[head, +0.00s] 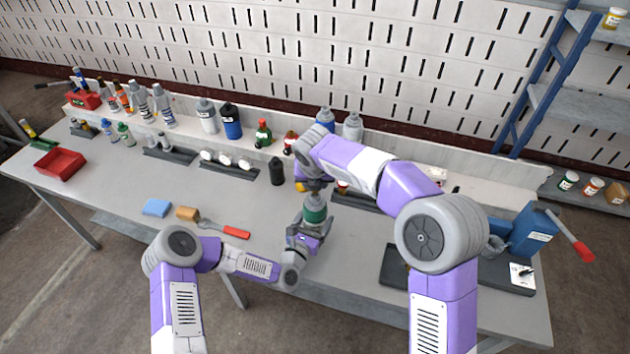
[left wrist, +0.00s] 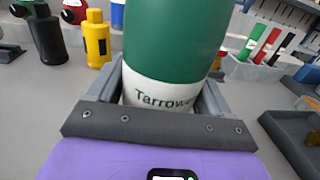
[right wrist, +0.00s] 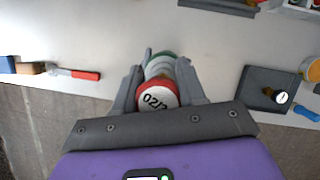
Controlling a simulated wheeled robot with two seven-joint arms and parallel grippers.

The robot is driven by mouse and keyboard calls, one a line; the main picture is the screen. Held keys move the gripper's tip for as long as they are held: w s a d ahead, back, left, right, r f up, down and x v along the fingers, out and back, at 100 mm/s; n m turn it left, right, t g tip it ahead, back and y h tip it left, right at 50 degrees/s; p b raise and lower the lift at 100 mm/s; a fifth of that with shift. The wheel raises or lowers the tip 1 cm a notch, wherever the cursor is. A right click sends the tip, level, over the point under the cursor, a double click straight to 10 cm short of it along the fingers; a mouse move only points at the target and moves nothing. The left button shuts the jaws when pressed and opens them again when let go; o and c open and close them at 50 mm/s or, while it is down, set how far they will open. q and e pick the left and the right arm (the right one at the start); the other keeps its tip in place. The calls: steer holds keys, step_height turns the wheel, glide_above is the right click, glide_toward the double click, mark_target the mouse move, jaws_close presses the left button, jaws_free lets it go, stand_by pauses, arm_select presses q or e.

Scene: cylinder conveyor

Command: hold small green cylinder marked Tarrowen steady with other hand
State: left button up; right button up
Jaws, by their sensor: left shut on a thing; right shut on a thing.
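The small green cylinder (head: 315,213), with a white band reading "Tarrow…", stands upright over the front middle of the table; its green body (left wrist: 175,40) fills the middle of the left wrist view. My left gripper (head: 305,232) is shut around its lower part, at the white band (left wrist: 150,98). My right gripper (head: 312,184) is above it, shut around its top. In the right wrist view a white, red-rimmed cap (right wrist: 158,97) marked "02/2…" sits between the right fingers, with grey and green behind it. My left gripper hides the cylinder's base.
A blue sponge (head: 157,207) and a red-handled brush (head: 235,231) lie to the left. A black bottle (head: 277,171) stands behind. A dark tray (head: 393,268) and a blue device with a red-handled lever (head: 532,228) are at right. Several bottles line the back.

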steer(key=shift+f, duration=0.75)
steer(key=o, duration=1)
steer(key=shift+s, duration=0.35)
steer(key=c, duration=0.9)
steer(key=o, duration=1.1)
steer(key=shift+r, duration=0.1)
